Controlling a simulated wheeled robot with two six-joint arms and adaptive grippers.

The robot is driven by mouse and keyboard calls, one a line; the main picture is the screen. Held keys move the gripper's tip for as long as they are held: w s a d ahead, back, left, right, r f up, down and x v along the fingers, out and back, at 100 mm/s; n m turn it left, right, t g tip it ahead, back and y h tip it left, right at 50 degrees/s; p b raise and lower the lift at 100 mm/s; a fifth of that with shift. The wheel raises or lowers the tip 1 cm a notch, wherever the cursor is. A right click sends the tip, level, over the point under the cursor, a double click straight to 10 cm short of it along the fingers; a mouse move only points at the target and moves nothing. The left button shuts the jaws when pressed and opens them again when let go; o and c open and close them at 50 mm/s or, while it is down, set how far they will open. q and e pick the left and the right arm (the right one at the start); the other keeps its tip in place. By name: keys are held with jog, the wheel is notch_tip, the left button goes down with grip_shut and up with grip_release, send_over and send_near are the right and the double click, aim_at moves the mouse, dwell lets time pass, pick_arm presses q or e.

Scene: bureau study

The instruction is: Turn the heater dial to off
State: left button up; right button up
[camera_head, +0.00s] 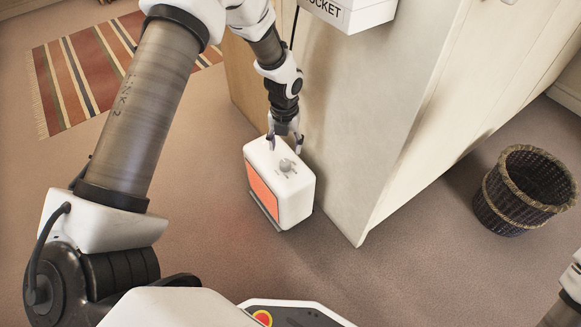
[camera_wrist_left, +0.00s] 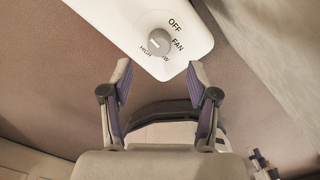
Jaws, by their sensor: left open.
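The white heater (camera_head: 298,200) stands on the floor beside the pale cabinet side, its front panel glowing orange. Its grey round dial (camera_head: 287,166) is on the top face. In the left wrist view the dial (camera_wrist_left: 159,42) has OFF, FAN, LOW and HIGH printed around it. A light mark on the knob seems to point left, near the HIGH side; the exact setting is hard to tell. My left gripper (camera_head: 285,144) is open over the heater's top. In the wrist view its fingertips (camera_wrist_left: 160,69) are apart, with the dial beyond them, not between them. My right gripper is out of view.
The cabinet side (camera_head: 375,130) rises close to the right of the heater. A white box labelled with partly cut lettering (camera_head: 350,14) is mounted above. A woven basket (camera_head: 520,195) stands at the right. A striped rug (camera_head: 85,75) lies at the upper left.

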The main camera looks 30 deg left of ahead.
aim_at(285, 162)
pick_arm(q)
notch_tip(285, 162, down, 7)
jog(key=b, duration=0.3)
jog(key=shift+f+b, duration=0.2)
jog(key=shift+b, duration=0.15)
jog(key=shift+s+r, duration=0.1)
grip_shut()
